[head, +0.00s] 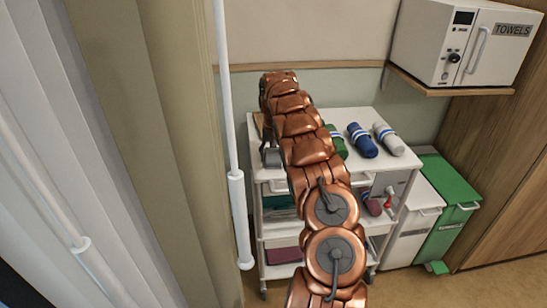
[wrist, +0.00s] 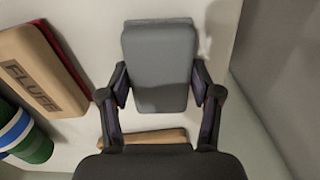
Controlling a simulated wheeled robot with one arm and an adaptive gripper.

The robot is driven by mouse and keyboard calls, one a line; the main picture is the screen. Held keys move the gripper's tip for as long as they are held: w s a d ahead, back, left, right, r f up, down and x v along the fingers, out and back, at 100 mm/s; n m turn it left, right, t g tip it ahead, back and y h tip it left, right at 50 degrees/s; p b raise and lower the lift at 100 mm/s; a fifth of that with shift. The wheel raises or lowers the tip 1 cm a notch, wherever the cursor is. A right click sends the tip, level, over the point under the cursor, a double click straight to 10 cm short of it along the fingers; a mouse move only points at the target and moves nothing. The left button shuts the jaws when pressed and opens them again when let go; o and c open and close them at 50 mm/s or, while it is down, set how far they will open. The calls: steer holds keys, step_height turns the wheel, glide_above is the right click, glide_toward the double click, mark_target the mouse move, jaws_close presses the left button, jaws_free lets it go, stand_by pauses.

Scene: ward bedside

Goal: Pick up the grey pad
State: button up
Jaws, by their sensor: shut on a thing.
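The grey pad (wrist: 160,65) is a rounded block in the upper middle of the wrist view. My gripper (wrist: 160,84) has one finger against each of its left and right sides, shut on it. The pad is over the pale cart top; whether it touches the surface I cannot tell. In the head view my arm reaches over the white cart (head: 364,119) and hides most of the gripper area. A small grey shape shows at the arm's left there; I cannot tell whether it is pad or gripper.
A tan "FLUFF" block (wrist: 42,72) and a green roll (wrist: 32,147) lie left of the pad. Blue (head: 361,141) and grey (head: 388,139) rolls lie right of my arm. A white pole (head: 229,110) and curtain stand left; bins (head: 448,205) stand right.

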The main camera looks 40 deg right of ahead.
mark_target(276, 156)
steer(key=shift+r, duration=0.1)
steer(key=shift+r+b, duration=0.9)
steer(key=shift+r, duration=0.7)
steer(key=shift+s+r, duration=0.1)
steer(key=shift+s, duration=0.65)
steer(key=s+b, duration=0.1)
steer(key=s, duration=0.3)
steer(key=s+a+r+b, duration=0.1)
steer(key=s+b, duration=0.1)
steer(key=s, duration=0.3)
steer(key=s+a+b, duration=0.1)
steer(key=s+b, duration=0.1)
steer(key=s, duration=0.3)
steer(key=shift+s+r, duration=0.2)
steer(key=shift+s, duration=0.05)
steer(key=o, duration=0.5)
steer(key=c, duration=0.4)
steer(key=shift+s+d, duration=0.1)
